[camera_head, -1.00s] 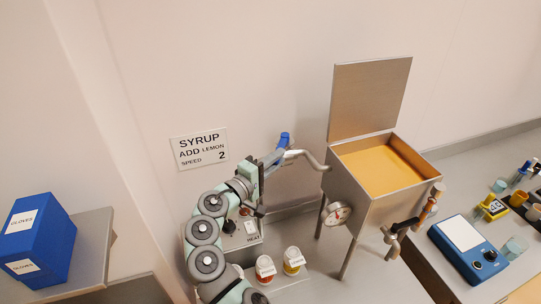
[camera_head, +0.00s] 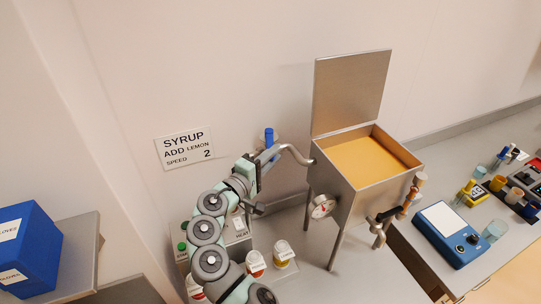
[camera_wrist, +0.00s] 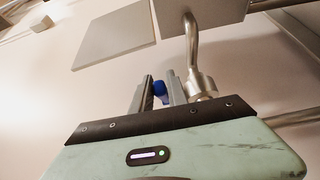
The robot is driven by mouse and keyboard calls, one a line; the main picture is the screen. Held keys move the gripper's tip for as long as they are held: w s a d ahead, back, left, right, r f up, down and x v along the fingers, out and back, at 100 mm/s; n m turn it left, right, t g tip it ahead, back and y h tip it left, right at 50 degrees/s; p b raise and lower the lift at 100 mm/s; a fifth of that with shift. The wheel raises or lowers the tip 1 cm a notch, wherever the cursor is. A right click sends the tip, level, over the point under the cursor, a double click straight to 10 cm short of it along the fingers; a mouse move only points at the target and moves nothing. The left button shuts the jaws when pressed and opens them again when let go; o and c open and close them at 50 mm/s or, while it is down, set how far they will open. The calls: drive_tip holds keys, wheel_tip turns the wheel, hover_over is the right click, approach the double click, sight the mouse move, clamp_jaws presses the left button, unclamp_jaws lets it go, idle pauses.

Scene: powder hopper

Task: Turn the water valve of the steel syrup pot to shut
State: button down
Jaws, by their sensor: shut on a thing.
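The steel syrup pot (camera_head: 333,183) stands on legs with its lid (camera_head: 351,92) raised and orange-yellow syrup (camera_head: 367,160) inside. A bent water pipe (camera_head: 297,153) meets its left side. The valve's blue handle (camera_head: 269,136) stands up at the pipe's left end. My gripper (camera_head: 265,156) comes from the left at the handle. In the wrist view the blue handle (camera_wrist: 160,89) sits between the two fingers of my gripper (camera_wrist: 161,86), which is shut on it. The fingers hide part of the handle and the valve body.
A dial gauge (camera_head: 322,207) and an outlet tap (camera_head: 380,227) are on the pot's front. Lidded jars (camera_head: 284,252) and a control box (camera_head: 238,231) stand below my arm. A blue scale (camera_head: 447,233) is at right. A sign (camera_head: 185,148) hangs on the wall.

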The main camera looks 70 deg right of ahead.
drive_tip(key=shift+s+d, duration=0.3)
drive_tip(key=shift+s, duration=0.2)
drive_tip(key=shift+s+d, duration=0.3)
drive_tip(key=shift+s, duration=0.2)
drive_tip(key=shift+p, duration=0.3)
drive_tip(key=shift+s+d, duration=0.6)
drive_tip(key=shift+s, duration=0.1)
drive_tip(key=c, duration=1.3)
unclamp_jaws()
drive_tip(key=shift+w, duration=0.15)
drive_tip(key=shift+c, duration=0.2)
drive_tip(key=shift+a, duration=0.1)
drive_tip(key=w+a+b, duration=0.2)
drive_tip(key=w+a, duration=0.4)
drive_tip(key=shift+w, duration=0.35)
